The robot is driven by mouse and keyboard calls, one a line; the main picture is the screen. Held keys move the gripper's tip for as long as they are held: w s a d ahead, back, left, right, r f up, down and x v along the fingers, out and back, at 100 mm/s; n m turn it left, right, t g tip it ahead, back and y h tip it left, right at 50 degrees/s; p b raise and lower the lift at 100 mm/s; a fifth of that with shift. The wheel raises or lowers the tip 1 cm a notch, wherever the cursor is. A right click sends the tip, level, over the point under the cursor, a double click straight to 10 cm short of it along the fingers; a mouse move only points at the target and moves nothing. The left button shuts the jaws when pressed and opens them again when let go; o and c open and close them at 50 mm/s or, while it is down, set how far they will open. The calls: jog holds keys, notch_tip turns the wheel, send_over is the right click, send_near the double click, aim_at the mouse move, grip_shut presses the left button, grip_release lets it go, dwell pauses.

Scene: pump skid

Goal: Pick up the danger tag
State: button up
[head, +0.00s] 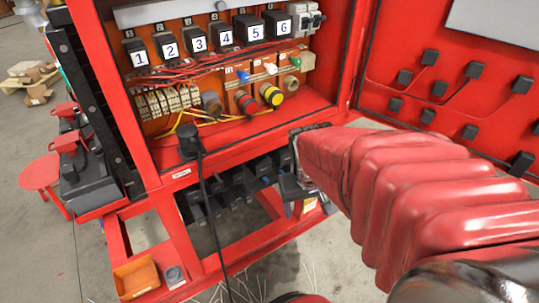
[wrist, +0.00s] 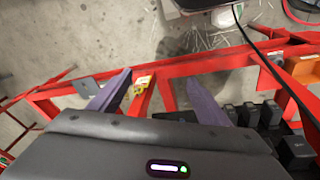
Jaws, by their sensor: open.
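My gripper (wrist: 158,77) is open, with its two purple fingers spread apart in the wrist view. A small yellow tag-like piece with dark marks (wrist: 143,82) shows between the fingers, nearer the left one, against a red frame bar. I take it for the danger tag, but its print is too small to read. Nothing is held. In the head view, my gripper (head: 293,188) is at the lower front of the red cabinet, partly hidden by my arm.
The red cabinet (head: 230,148) holds numbered black breakers (head: 197,39) and wiring; its door (head: 440,75) stands open at right. A black cable (head: 208,210) hangs down its front. An orange tray (head: 137,279) sits low at left. Black blocks (wrist: 268,112) lie right of the fingers.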

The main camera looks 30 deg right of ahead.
jog(key=s+d+f+g+h, duration=0.1)
jog(key=s+d+f, duration=0.1)
jog(key=d+f, duration=0.55)
jog(key=s+d+f, duration=0.3)
jog(key=d+f, duration=0.3)
jog(key=d, duration=0.2)
jog(key=n+t+y, duration=0.3)
jog(key=n+t, duration=0.2)
jog(key=t, duration=0.8)
send_near(311, 203)
jog(key=shift+w+d, duration=0.2)
jog(key=shift+w, duration=0.05)
jog(key=shift+x, duration=4.3)
jog(key=shift+a, duration=0.15)
